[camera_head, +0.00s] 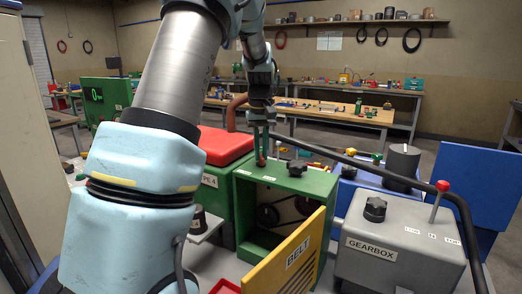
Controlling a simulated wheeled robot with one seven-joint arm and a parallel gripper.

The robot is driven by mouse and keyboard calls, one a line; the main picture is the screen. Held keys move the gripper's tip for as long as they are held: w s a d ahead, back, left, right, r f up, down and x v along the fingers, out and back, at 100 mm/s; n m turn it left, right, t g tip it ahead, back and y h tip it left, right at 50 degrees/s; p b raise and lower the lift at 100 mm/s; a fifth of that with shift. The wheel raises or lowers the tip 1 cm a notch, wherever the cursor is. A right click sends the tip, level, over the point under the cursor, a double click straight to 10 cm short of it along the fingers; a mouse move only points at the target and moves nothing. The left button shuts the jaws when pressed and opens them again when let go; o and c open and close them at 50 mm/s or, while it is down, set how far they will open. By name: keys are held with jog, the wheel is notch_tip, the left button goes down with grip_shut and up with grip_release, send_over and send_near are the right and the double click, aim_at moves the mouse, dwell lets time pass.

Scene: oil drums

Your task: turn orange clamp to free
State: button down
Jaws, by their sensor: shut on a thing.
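My gripper (262,148) points down over the top of the green belt box (275,180), left of a black knob (297,168). It is shut on a small reddish piece (261,161) that stands on the box top. This piece is mostly hidden by the fingers. It may be the orange clamp, but its shape and which way it is turned are too small to tell. No other clear orange clamp shows. The box's yellow door (300,262), marked BELT, stands open at the front, with dark pulleys inside.
A green box with a red lid (222,145) stands left of the belt box. A grey gearbox (395,245) with a black knob and a red-tipped lever (439,200) stands to the right. Workbenches stand farther back.

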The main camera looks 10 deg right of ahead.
aim_at(261, 155)
jog(key=shift+w+n, duration=0.1)
jog(key=shift+n, duration=0.6)
jog(key=c, duration=0.9)
grip_release()
notch_tip(261, 155, up, 11)
jog(key=shift+f+b, duration=0.1)
jog(key=shift+b, duration=1.05)
